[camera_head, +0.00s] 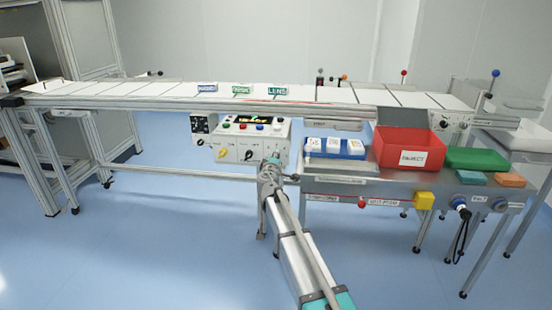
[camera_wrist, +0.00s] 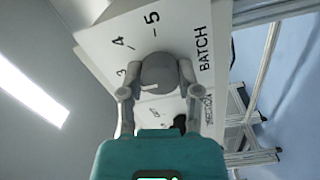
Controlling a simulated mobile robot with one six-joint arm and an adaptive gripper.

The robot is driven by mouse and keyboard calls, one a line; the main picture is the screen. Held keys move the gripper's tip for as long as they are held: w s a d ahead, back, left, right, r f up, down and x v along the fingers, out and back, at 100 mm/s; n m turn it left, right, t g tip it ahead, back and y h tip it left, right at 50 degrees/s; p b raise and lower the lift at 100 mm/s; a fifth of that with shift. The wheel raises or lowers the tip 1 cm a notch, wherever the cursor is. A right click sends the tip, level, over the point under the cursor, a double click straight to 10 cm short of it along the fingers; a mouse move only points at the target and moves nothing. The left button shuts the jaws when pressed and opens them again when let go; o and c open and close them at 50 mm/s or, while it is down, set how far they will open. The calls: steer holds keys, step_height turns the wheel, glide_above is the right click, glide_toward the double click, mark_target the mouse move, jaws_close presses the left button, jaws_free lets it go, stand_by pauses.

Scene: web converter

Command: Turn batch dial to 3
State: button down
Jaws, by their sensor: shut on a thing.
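The batch dial (camera_wrist: 160,72) is a round grey knob on a white panel face (camera_wrist: 108,50), with "BATCH" printed beside it. The marks 3, 4 and 5 show around it. A short pale line on the knob points roughly left in the wrist view, a little below the 3; the exact setting is hard to tell. My gripper (camera_wrist: 158,80) is shut on the dial, one finger on each side. In the head view my gripper (camera_head: 270,163) is at the lower right of the control panel (camera_head: 238,138) and hides the dial there.
The panel also carries a yellow knob (camera_head: 223,153), a black knob (camera_head: 248,155), several buttons and a display. The conveyor (camera_head: 170,97) runs above. The floor in front is clear.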

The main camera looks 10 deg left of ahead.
steer(key=shift+d, duration=0.1)
steer(key=shift+c, duration=1.5)
jaws_free()
steer(key=shift+s, duration=0.1)
steer(key=s, duration=1.1)
steer(key=shift+s+a, duration=0.25)
steer(key=shift+s, duration=0.15)
